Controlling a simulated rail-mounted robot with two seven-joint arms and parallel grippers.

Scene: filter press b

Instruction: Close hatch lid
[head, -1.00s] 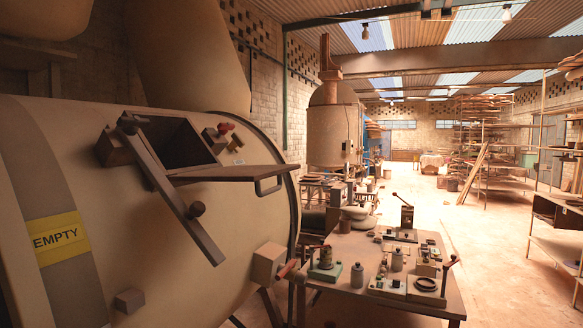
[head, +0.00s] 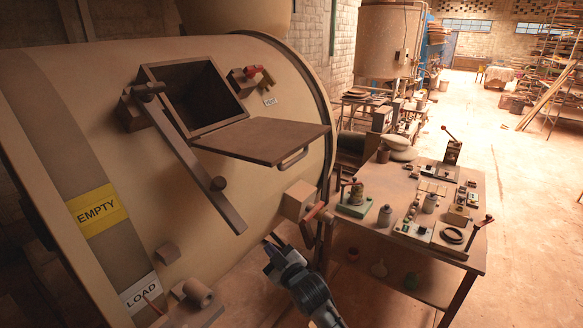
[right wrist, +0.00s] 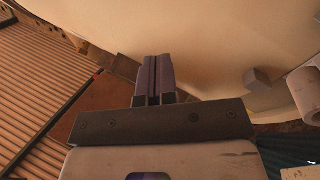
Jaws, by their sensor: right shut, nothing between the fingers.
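The hatch lid (head: 265,140) is a flat brown plate with a loop handle (head: 291,159) on its outer edge. It stands open, sticking out to the right from the lower edge of the hatch opening (head: 198,97) in the big beige drum (head: 130,75). My left gripper is not in view.
A wooden block with a red-handled lever (head: 300,203) juts from the drum near my right gripper. A work table (head: 400,180) with jars and small devices stands to the right. EMPTY (head: 98,211) and LOAD (head: 139,293) labels mark the drum. Open floor lies beyond.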

